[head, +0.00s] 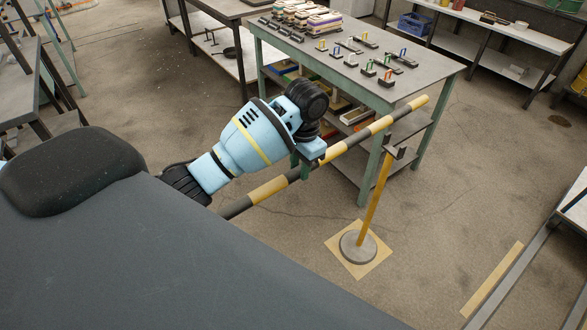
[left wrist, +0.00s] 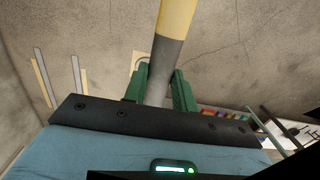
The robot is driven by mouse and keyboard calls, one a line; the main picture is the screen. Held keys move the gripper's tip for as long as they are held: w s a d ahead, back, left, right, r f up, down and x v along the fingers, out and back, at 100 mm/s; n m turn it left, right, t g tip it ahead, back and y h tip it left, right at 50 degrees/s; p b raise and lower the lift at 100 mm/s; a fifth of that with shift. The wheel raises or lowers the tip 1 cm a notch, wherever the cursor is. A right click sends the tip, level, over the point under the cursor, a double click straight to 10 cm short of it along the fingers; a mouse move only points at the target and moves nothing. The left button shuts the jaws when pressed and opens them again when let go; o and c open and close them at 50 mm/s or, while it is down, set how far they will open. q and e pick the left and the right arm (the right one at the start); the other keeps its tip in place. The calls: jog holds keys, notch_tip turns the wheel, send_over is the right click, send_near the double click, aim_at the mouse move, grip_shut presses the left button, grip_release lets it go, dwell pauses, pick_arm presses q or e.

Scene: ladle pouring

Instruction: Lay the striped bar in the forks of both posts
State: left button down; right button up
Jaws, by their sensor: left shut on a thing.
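The striped bar (head: 333,154), yellow and dark grey, slants up to the right in the head view. My left gripper (head: 303,167) is shut on the bar along its length. In the left wrist view, the bar (left wrist: 174,18) runs between the green fingers of my left gripper (left wrist: 160,90). One yellow post (head: 375,195) stands upright on a round grey base (head: 358,247), with a dark fork (head: 396,151) on top. The bar's far part appears above this fork in the picture, apart from it. I see no second post. My right gripper is not in view.
A green-legged table (head: 437,72) with small blocks and coloured handles stands behind the bar. A tan square (head: 365,262) lies under the post's base. A tan strip (head: 492,278) lies on the floor at right. The floor around the post is clear.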

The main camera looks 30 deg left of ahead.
pick_arm(q)
jog(key=shift+s+a+f, duration=0.1)
jog(key=shift+a+f, duration=0.75)
jog(key=shift+f, duration=0.1)
